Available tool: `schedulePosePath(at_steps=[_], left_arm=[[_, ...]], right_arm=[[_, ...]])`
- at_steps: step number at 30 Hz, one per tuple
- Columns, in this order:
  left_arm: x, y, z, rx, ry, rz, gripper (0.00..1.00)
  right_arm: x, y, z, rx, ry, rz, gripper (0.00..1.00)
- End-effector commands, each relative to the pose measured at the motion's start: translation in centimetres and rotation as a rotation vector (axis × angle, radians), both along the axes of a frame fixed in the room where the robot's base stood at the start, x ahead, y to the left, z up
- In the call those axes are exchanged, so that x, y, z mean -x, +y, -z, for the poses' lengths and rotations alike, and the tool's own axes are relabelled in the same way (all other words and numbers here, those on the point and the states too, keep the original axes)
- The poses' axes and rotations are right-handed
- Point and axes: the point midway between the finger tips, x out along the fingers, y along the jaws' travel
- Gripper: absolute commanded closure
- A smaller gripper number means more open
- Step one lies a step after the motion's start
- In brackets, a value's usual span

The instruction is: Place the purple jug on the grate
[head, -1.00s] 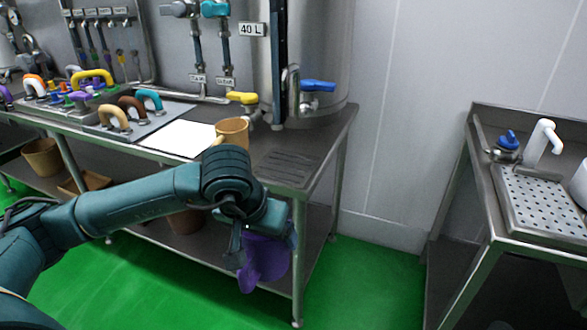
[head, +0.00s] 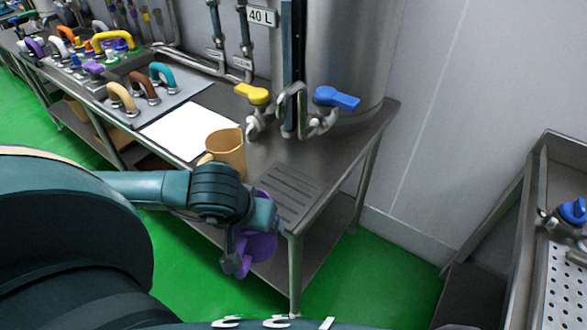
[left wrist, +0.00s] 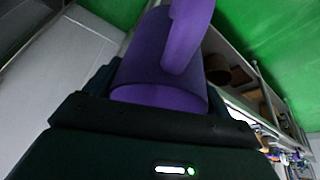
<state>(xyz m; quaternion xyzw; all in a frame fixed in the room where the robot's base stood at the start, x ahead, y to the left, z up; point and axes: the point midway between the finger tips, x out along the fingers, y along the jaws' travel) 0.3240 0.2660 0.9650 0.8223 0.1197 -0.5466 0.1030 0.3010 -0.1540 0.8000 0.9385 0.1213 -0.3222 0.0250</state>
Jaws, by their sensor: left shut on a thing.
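The purple jug (head: 262,246) is held in my left gripper (head: 246,238), in front of the table's near right corner and below the tabletop level in the head view. My gripper and wrist hide part of it. In the left wrist view the jug (left wrist: 165,62) fills the middle, with its handle towards the top right, between the fingers. The grate (head: 288,193) is a dark slotted panel at the right end of the tabletop and is empty. The gripper and jug are apart from it. My right gripper is not in view.
A tan jug (head: 226,150) stands on the table left of the grate. Yellow (head: 251,93) and blue (head: 337,98) valve handles are on pipes behind the grate. A white sheet (head: 187,131) lies further left. A second metal table (head: 566,152) stands at the right.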

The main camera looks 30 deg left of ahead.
Motion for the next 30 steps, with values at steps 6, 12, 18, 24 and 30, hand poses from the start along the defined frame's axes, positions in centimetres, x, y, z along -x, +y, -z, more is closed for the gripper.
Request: schedulePosePath(at_steps=[6,12,18,24,30], left_arm=[[-1.7,0.3,1.2,0.001,-0.009,-0.010,0.43],[-2.8,0.5,1.1,0.002,-0.008,-0.002,0.43],[-7.4,1.6,-0.3,0.006,0.000,-0.005,0.43],[-11.9,2.6,-0.2,0.004,0.001,-0.002,0.43],[-13.8,3.1,0.0,0.001,0.000,0.000,0.43]], right_arm=[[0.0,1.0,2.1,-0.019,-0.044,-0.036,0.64],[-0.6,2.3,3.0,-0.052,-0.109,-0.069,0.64],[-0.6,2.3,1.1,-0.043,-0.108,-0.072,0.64],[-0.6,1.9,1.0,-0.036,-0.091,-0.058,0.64],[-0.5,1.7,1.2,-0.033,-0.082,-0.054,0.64]])
